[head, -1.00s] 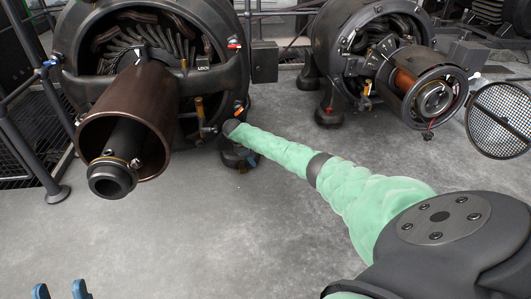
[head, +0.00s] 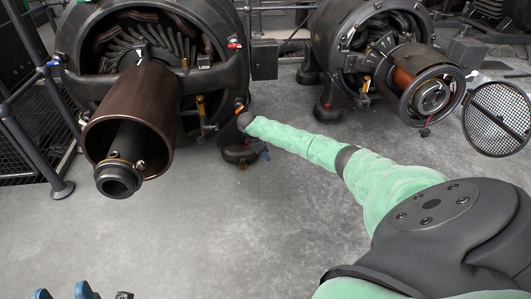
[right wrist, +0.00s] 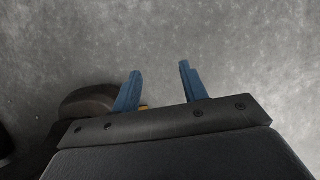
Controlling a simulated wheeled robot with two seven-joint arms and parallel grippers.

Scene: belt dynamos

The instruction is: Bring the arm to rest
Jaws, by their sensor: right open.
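My right arm, in a pale green sleeve, reaches in from the right in the head view.
A dark brown cylinder (head: 145,92) juts from the left dynamo toward me. A second dynamo (head: 322,45) stands at the upper right, with a round mesh cover (head: 497,117) beside it. Railings (head: 38,140) line the left. The middle floor (head: 200,235) is clear.

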